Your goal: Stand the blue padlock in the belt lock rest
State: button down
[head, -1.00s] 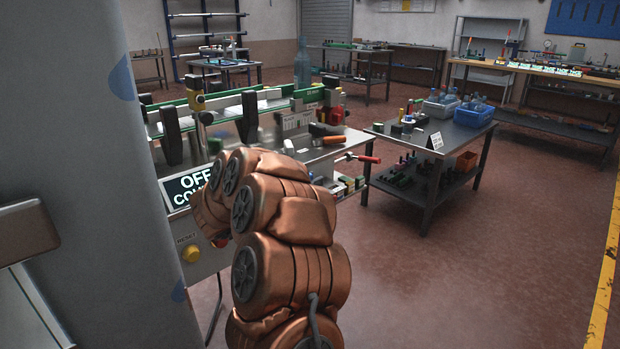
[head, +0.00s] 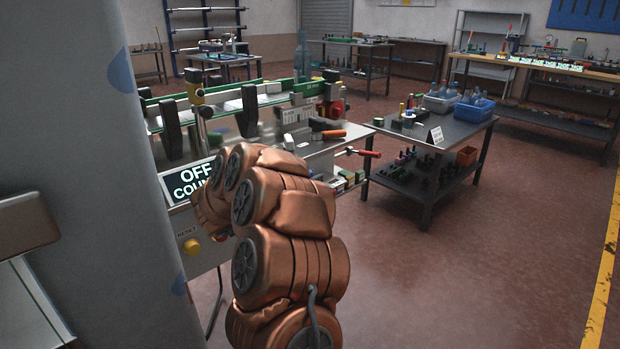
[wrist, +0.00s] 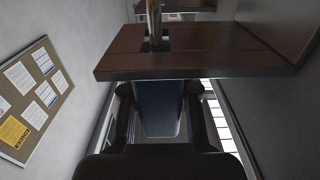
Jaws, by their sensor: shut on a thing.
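In the wrist view the fingers of my gripper (wrist: 158,122) are shut on the blue padlock (wrist: 158,105), one dark finger on each side. The padlock's lower part shows as a dark blue block with a rounded end. A dark brown slotted block (wrist: 190,72) covers its upper part. An upright metal bar (wrist: 154,18) shows at the slot; I cannot tell whether it is the shackle. I cannot be sure that this block is the belt lock rest, or whether the padlock touches it. In the head view my copper arm hides the gripper and padlock.
A belt machine (head: 270,100) with green rails stands beyond my arm, with an OFF sign (head: 190,180) and a yellow button (head: 191,246) on its near side. Open floor (head: 480,270) lies right of my arm.

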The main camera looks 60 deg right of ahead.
jog(key=shift+f, duration=0.25)
dwell(0.5)
jog(key=c, duration=0.8)
grip_release()
jog(key=shift+r, duration=0.1)
notch_tip(320, 180, up, 10)
jog(key=shift+f, duration=0.1)
